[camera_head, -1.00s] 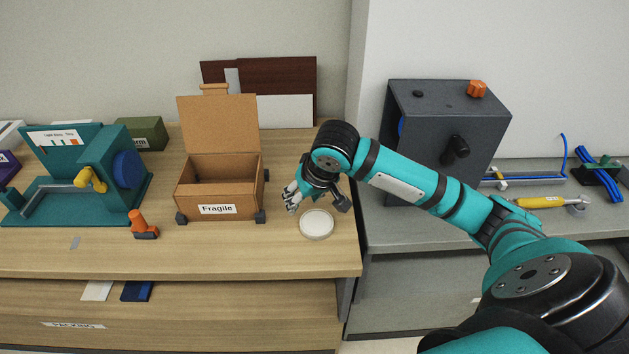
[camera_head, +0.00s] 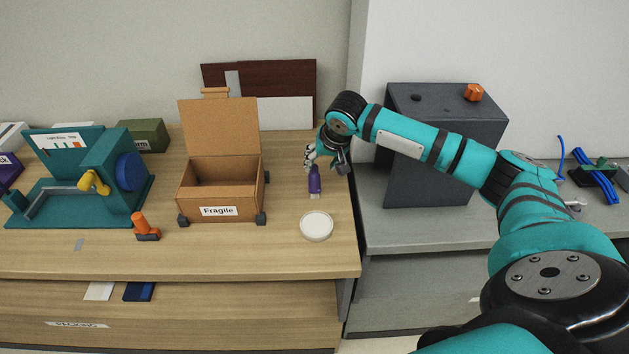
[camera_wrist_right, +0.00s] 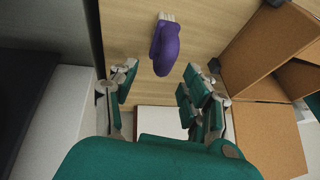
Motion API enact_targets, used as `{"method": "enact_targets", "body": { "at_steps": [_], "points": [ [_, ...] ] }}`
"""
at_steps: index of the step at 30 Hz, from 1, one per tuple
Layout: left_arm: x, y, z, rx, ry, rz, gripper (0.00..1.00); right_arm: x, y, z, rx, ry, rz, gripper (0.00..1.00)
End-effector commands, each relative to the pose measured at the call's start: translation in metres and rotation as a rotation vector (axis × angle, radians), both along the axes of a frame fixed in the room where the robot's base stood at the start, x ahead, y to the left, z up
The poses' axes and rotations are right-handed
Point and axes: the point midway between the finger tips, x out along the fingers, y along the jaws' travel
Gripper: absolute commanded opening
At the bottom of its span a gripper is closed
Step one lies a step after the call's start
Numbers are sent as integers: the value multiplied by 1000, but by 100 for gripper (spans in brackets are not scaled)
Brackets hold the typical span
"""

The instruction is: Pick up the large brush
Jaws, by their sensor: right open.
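A brush with a purple handle (camera_head: 314,182) lies on the wooden counter, right of the Fragile box, with pale bristles at its near end. In the right wrist view the purple handle (camera_wrist_right: 165,50) shows ahead, with whitish bristles at the top. My right gripper (camera_head: 311,157) is at the far end of the handle. In the wrist view the fingers of the right gripper (camera_wrist_right: 160,82) are apart, with nothing held; the handle's end lies roughly in line with the gap. I cannot tell the height between them. My left gripper is not in view.
The open cardboard box (camera_head: 219,207) stands left of the brush. A round white lid or dish (camera_head: 316,226) lies nearer the counter's edge. A dark grey machine (camera_head: 440,180) stands right, behind my arm. An orange-handled tool (camera_head: 142,226) and teal machine (camera_head: 100,180) are left.

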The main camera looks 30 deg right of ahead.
Motion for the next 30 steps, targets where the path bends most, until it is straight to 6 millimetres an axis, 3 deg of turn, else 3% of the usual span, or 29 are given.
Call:
{"method": "enact_targets", "body": {
  "at_steps": [7,15,24,30],
  "points": [
    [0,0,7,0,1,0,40,9,2,-14,2,1,0,49],
    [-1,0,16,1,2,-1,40,28,3,-48,0,1,0,49],
    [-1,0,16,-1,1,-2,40,30,3,-53,0,-1,1,49],
    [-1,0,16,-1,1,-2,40,30,3,-53,0,-1,1,22]
  ]
}}
